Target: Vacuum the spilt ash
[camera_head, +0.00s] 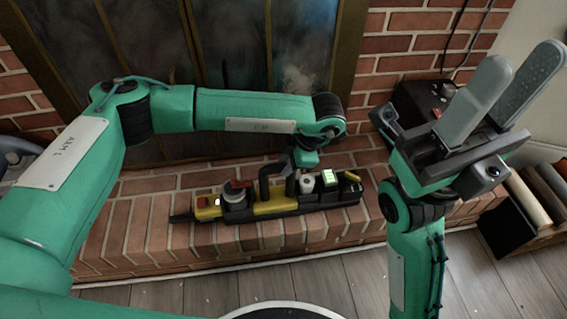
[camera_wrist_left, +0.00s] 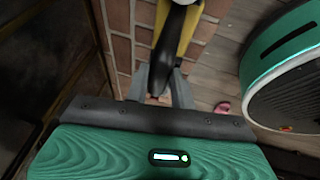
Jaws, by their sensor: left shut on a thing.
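A yellow and black handheld vacuum (camera_head: 290,208) lies lengthwise on the brick hearth, its narrow black end to the left. My left gripper (camera_head: 292,180) reaches down over the vacuum's middle, its fingers partly hidden. I cannot clearly make out a heap of ash; small pale specks show on the floor.
The brick hearth (camera_head: 150,222) runs in front of a glass fireplace door (camera_head: 230,45) with a brass frame. A dark box (camera_head: 425,98) stands behind my right arm. A crate of logs (camera_head: 515,222) is at the right. The grey plank floor (camera_head: 350,285) in front is mostly clear.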

